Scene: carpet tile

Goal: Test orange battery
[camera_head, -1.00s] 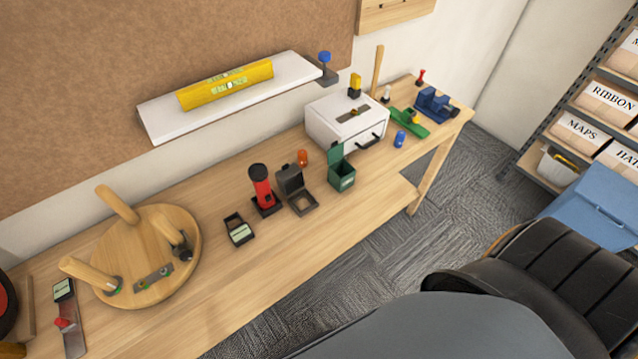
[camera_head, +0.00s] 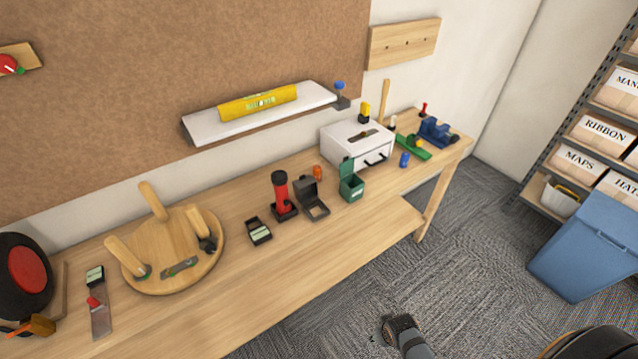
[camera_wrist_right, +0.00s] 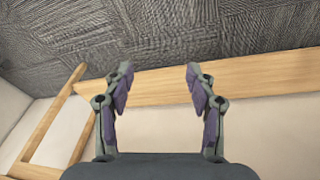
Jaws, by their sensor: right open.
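The orange battery (camera_head: 318,172) is a small orange cylinder standing on the wooden workbench, behind a dark open-lidded box (camera_head: 313,205). A small black device with a pale display (camera_head: 259,231) lies to the left of that box; I cannot tell for sure that it is the tester. My right gripper (camera_wrist_right: 160,80) is open and empty in the right wrist view, with floor and wooden beams beyond it. Part of one of my arms shows at the bottom of the head view, over the carpet, away from the battery. My left gripper is not in view.
A red-and-black flashlight (camera_head: 281,195) and a green open bin (camera_head: 351,187) stand near the battery. A white drawer box (camera_head: 345,152) and a blue cylinder (camera_head: 404,159) are farther right. An upturned round stool (camera_head: 180,245) is at left. A shelf (camera_head: 210,131) overhangs behind.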

